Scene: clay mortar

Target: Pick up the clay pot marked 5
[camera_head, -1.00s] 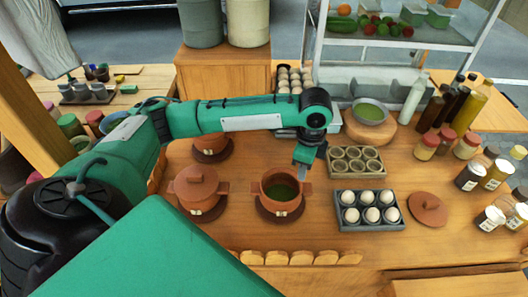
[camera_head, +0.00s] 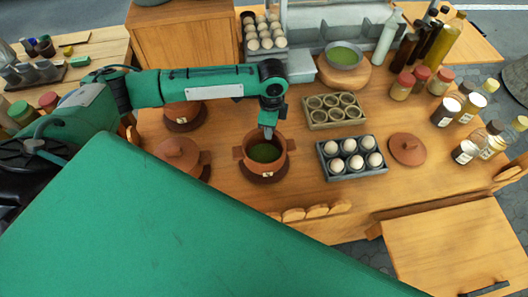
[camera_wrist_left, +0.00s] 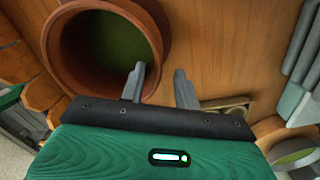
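An open clay pot (camera_head: 281,161) with green contents stands on a dark round base in the middle of the table. A small pale label shows at its front, but its number is too small to read. My left gripper (camera_head: 268,132) points down at the pot's far rim. In the left wrist view, my left gripper (camera_wrist_left: 159,80) is open. One finger is over the pot's (camera_wrist_left: 84,88) mouth and the other outside it, with the rim between them; contact cannot be told. A lidded pot (camera_head: 178,153) stands to the left, partly hidden by my body. My right gripper is out of view.
Another clay pot (camera_head: 183,112) stands behind, partly under my left arm. An egg tray (camera_head: 334,176), a tray of cups (camera_head: 312,124) and a loose clay lid (camera_head: 407,148) lie to the right. Jars and bottles line the right side.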

